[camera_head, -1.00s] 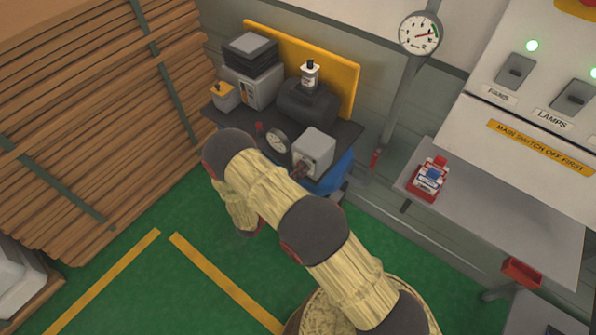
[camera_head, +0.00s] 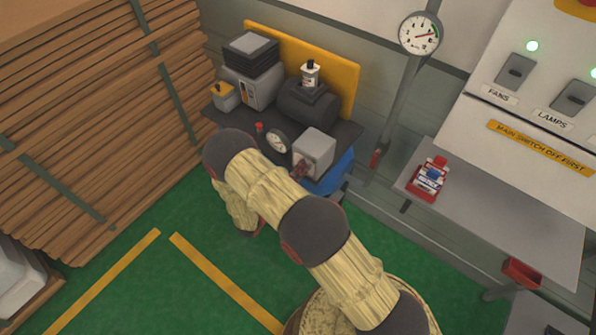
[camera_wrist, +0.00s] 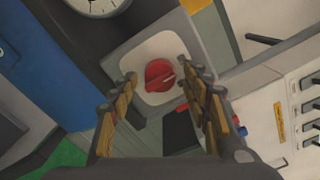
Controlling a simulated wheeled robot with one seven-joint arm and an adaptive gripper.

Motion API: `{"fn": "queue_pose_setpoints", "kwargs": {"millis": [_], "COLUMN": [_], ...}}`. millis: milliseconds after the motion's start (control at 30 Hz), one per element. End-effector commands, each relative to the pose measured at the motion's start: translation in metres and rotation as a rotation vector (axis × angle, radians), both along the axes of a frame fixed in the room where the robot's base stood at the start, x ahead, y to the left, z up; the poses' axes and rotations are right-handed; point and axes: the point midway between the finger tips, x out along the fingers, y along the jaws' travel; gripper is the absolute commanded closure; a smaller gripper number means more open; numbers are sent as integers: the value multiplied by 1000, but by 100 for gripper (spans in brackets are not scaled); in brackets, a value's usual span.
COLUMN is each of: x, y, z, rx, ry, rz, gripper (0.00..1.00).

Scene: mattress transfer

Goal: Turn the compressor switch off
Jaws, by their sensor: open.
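The compressor switch is a red rotary knob (camera_wrist: 160,75) on a white plate on a grey box, in the wrist view. The same grey box (camera_head: 314,152) stands at the front right corner of the compressor's dark top in the head view. My gripper (camera_wrist: 158,80) is open, with one finger on each side of the knob in the wrist picture. I cannot tell whether the fingers touch it. In the head view my arm hides most of the gripper and the knob's face.
A round gauge (camera_head: 275,142) sits just left of the switch box. A motor (camera_head: 308,104) with a bottle (camera_head: 310,74) on it stands behind. A side table (camera_head: 510,215) with a red-and-white container (camera_head: 430,178) and a switch panel (camera_head: 535,90) are at the right. Stacked planks (camera_head: 80,130) fill the left.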

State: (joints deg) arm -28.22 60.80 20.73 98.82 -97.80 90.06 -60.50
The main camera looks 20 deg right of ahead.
Motion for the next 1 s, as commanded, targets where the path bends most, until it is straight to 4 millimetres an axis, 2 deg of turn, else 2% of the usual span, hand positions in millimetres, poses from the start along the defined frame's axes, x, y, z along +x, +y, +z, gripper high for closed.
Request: {"fn": "queue_pose_setpoints", "kwargs": {"millis": [367, 567, 800, 1000], "x": [-3, -19, -48, -64], "y": [4, 29, 69, 90], "z": [0, 0, -1, -1], "rx": [0, -1, 0, 0], "ry": [1, 1, 1, 0], "rz": [1, 4, 5, 2], "gripper": [50, 50, 50, 50]}}
